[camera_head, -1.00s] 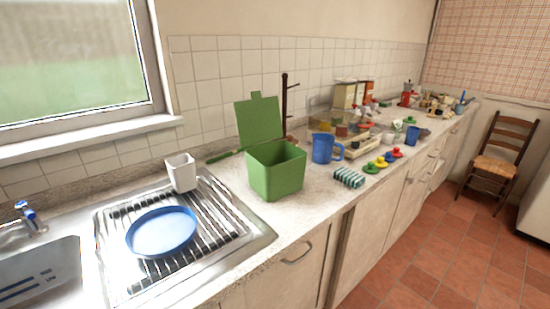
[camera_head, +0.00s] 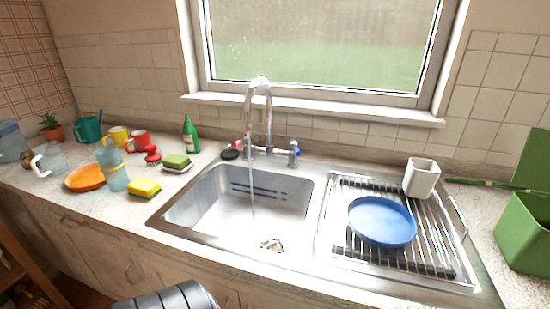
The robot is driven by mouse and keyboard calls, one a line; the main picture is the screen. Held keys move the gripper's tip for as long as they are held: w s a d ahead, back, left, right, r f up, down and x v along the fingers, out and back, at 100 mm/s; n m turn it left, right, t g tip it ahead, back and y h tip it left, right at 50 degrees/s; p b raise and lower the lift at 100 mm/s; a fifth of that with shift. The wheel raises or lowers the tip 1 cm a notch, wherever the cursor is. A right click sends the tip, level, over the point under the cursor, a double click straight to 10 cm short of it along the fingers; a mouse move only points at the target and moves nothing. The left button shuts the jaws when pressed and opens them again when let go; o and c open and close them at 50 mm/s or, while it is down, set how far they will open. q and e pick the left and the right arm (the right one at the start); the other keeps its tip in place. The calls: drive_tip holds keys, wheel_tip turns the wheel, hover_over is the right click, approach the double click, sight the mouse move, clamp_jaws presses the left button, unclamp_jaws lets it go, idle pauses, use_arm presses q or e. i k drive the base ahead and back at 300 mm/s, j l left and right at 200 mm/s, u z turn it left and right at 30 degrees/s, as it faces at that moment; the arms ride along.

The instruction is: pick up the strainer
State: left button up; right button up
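I cannot pick out a strainer for certain. A small round metal piece (camera_head: 271,244) lies at the front of the steel sink (camera_head: 190,208), at what looks like the drain. It may be a sink strainer, but it is too small to tell. A thin stream, apparently water, falls from the tall curved tap (camera_head: 259,90) into the sink. Neither of my grippers is in view.
A drying rack (camera_head: 345,190) right of the sink holds a blue plate (camera_head: 382,219) and a white cup (camera_head: 421,178). A yellow sponge (camera_head: 144,188), a green bottle (camera_head: 190,135) and an orange plate (camera_head: 86,178) stand left. A green bin (camera_head: 525,235) is far right.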

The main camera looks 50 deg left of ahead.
sight(272, 247)
drive_tip(key=u, duration=1.7)
drive_tip(key=j+z, duration=0.1)
drive_tip(key=j, duration=0.25)
